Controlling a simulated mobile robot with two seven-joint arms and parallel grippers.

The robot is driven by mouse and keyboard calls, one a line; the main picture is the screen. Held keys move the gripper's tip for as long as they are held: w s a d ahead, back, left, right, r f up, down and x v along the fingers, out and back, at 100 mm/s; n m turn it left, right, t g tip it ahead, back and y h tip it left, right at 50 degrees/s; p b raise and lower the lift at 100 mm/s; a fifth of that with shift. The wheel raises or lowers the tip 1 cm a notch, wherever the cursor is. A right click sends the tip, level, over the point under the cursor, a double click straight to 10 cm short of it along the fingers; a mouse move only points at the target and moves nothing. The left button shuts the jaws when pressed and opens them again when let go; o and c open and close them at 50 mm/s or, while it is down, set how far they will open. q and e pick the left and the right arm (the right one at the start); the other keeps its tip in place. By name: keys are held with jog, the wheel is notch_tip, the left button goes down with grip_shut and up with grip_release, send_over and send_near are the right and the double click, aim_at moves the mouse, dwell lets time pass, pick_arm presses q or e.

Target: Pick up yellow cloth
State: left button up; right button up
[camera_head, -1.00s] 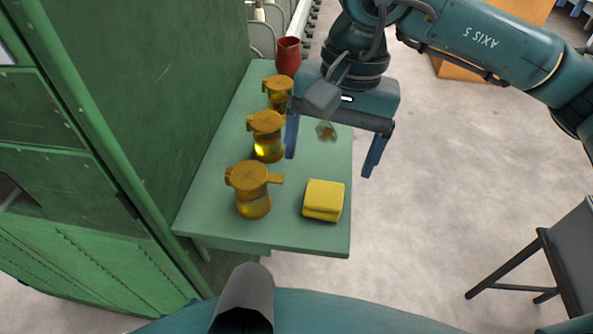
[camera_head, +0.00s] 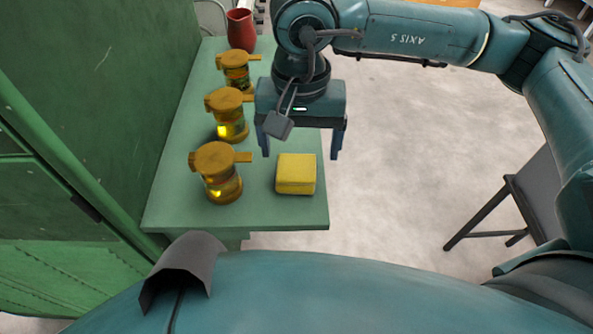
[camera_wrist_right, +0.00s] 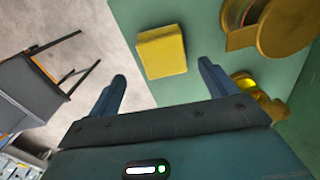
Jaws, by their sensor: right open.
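The yellow cloth (camera_head: 296,174) is a folded block lying on the green table (camera_head: 262,215) near its front right corner. My right gripper (camera_head: 301,150) is open and empty, with its blue fingers pointing down just beyond the cloth in the head view. In the right wrist view the cloth (camera_wrist_right: 162,52) lies ahead of the gripper (camera_wrist_right: 163,78), between the lines of the two fingers and apart from them. My left gripper is not in view.
Several brass lanterns stand along the table's left side; the nearest lantern (camera_head: 219,172) is left of the cloth. A red jug (camera_head: 241,30) stands at the back. A green cabinet (camera_head: 80,90) borders the table's left. A dark chair (camera_head: 530,195) is at right on open floor.

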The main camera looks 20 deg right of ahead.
aim_at(297, 168)
jog(key=f, duration=0.4)
jog(key=shift+a+f+b, duration=0.1)
jog(key=shift+a+b, duration=0.2)
jog(key=shift+b, duration=0.1)
jog(key=shift+s, duration=0.1)
jog(key=c, duration=1.1)
notch_tip(297, 168, up, 10)
jog(key=shift+r+b, duration=0.1)
jog(key=shift+b, duration=0.75)
jog(key=o, duration=0.5)
jog(key=c, duration=0.4)
